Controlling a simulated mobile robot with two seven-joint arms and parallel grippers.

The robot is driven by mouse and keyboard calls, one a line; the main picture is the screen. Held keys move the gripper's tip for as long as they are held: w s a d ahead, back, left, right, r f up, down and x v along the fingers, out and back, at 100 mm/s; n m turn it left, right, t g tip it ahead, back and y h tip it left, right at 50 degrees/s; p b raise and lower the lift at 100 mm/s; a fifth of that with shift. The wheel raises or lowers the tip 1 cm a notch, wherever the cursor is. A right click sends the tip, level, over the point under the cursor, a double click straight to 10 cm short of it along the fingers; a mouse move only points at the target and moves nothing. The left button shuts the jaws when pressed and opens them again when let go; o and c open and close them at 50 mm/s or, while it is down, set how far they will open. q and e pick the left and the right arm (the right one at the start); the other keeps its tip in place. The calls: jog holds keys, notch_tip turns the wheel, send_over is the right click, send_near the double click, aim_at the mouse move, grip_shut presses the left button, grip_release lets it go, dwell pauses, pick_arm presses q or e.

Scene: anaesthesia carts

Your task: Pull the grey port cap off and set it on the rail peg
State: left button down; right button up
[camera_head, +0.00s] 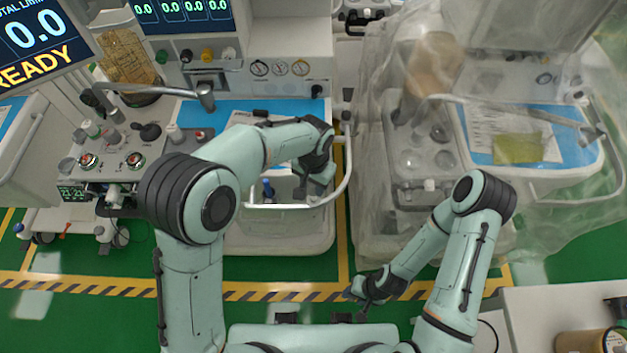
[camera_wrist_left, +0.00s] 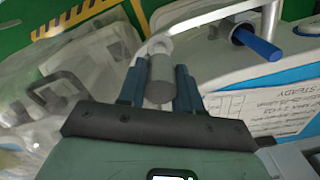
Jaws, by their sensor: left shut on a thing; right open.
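My left gripper (camera_head: 309,192) is at the white curved rail (camera_head: 347,175) of the middle cart. In the left wrist view its two blue fingers (camera_wrist_left: 160,82) are shut on the grey port cap (camera_wrist_left: 160,84), a short dark-grey cylinder. The cap's far end lines up with a pale round stub (camera_wrist_left: 159,46) on the rail; I cannot tell whether the cap sits on it or only overlaps it in view. In the head view the cap is hidden by the gripper. My right gripper (camera_head: 366,297) is open and empty, low above the green floor.
A blue-ended grey piece (camera_wrist_left: 256,41) is beside the rail, also seen in the head view (camera_head: 268,188). A cart under clear plastic (camera_head: 420,130) stands to the right. A cart with knobs (camera_head: 110,160) stands left. The floor in front is free.

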aim_at(313, 198)
pick_arm(q)
jog(key=shift+f+b, duration=0.75)
jog(key=shift+f, duration=1.15)
pick_arm(e)
jog(key=shift+s+f, duration=0.8)
jog(key=shift+f, duration=0.35)
pick_arm(q)
jog(key=shift+f+b, duration=0.45)
jog(key=shift+f, duration=0.6)
pick_arm(e)
jog(key=shift+s+f, duration=0.35)
jog(key=shift+f, duration=0.25)
pick_arm(q)
jog(key=c, duration=0.7)
grip_release()
jog(key=shift+r, duration=0.15)
notch_tip(313, 198, up, 13)
jog(key=shift+r+p, duration=0.1)
jog(key=shift+p, duration=0.45)
pick_arm(e)
jog(key=shift+w+r, duration=0.45)
jog(key=shift+r, duration=0.3)
